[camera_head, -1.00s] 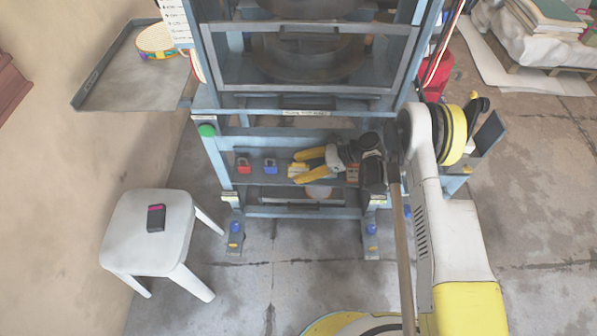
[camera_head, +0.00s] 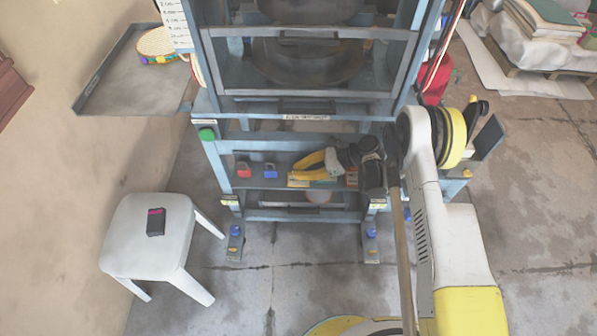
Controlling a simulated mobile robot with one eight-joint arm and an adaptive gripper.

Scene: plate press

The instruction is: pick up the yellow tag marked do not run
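The shelf of the blue press frame holds a yellow item (camera_head: 298,182), likely the tag; its marking is too small to read. My gripper (camera_head: 298,170) has yellow fingers and reaches in from the right, with its tips just above or at the yellow item. The small view does not show whether the fingers are apart or touching it. The fingers and wrist hide part of the shelf behind them.
A red padlock (camera_head: 243,169) and a blue padlock (camera_head: 270,171) stand left of my gripper on the shelf. The press crossbar (camera_head: 300,107) lies above. A white stool (camera_head: 130,235) with a dark box (camera_head: 156,222) stands at left.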

